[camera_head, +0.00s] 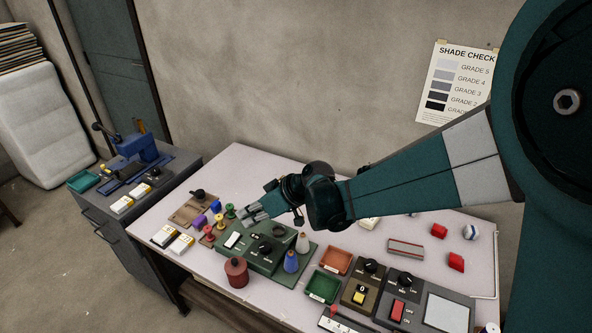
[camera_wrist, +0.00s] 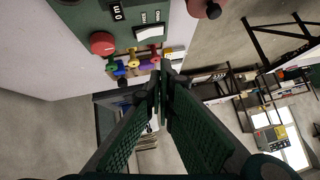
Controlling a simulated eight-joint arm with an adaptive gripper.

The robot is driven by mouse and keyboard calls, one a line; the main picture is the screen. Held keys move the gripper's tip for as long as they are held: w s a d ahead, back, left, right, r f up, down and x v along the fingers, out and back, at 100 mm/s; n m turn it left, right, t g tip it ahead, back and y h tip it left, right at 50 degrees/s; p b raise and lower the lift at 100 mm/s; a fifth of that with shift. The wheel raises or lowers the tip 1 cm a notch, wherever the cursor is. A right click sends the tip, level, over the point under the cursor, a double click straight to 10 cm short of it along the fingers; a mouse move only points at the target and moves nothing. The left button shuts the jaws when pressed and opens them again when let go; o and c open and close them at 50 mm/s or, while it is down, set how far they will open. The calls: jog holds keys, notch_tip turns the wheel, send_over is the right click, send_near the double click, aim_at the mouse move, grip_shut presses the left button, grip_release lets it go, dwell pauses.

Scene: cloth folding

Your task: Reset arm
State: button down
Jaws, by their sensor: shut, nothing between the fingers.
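My teal arm reaches left across the table from the right side in the head view. My gripper (camera_head: 252,213) hangs above the table, over the left part of the green control box (camera_head: 258,262). In the wrist view, my gripper (camera_wrist: 161,68) shows two dark green textured fingers whose tips meet with nothing between them. It points past the table's edge toward the room. No cloth is visible in either view.
The pale table (camera_head: 240,162) carries thread spools, a red cylinder (camera_head: 236,272), an orange tray (camera_head: 336,260), a green tray (camera_head: 323,286) and switch boxes (camera_head: 363,282). Red blocks (camera_head: 456,262) lie at the right. A grey cabinet (camera_head: 150,205) stands left.

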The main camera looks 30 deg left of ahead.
jog(key=w+d+r+m+t+h, duration=0.1)
jog(key=w+d+r+m+t, duration=0.2)
jog(key=d, duration=0.8)
jog(key=w+d+r+m+t+h, duration=0.15)
jog(key=d+r, duration=0.35)
jog(key=d, duration=0.6)
jog(key=w+d+r+m+t+h, duration=0.15)
jog(key=d+r+m, duration=0.25)
jog(key=d, duration=0.8)
jog(key=s+d+m+t+h, duration=0.1)
jog(key=s+d+m, duration=0.3)
jog(key=d, duration=1.2)
jog(key=s+d+r+m+t+h, duration=0.1)
jog(key=s+d+m+h, duration=0.3)
jog(key=d, duration=1.3)
jog(key=s+t, duration=0.1)
jog(key=s, duration=0.3)
jog(key=shift+s+d, duration=0.2)
jog(key=shift+s, duration=0.15)
